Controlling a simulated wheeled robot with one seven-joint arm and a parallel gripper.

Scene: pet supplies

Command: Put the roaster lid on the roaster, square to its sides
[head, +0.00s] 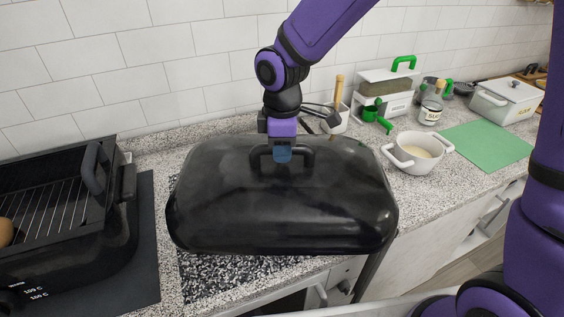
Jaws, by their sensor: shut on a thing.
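The black roaster lid (285,205) is in the middle of the head view, over the speckled counter. My gripper (283,153) is shut on the handle at the top of the lid, with the arm coming down from above. The lid lies roughly level, long side across the picture. I cannot tell whether its underside touches the counter. The black roaster (122,225) is at the left, open at the top, with a wire rack (45,205) inside and a handle on its right end. Its left part is cut off by the frame. The lid is to the right of the roaster, apart from it.
The roaster stands on a dark mat (146,270). A white pot (418,151), a jar (432,108), a green mat (488,146) and a lidded white container (507,100) are at the right. A tiled wall (130,60) closes the back. The counter strip between roaster and lid is narrow.

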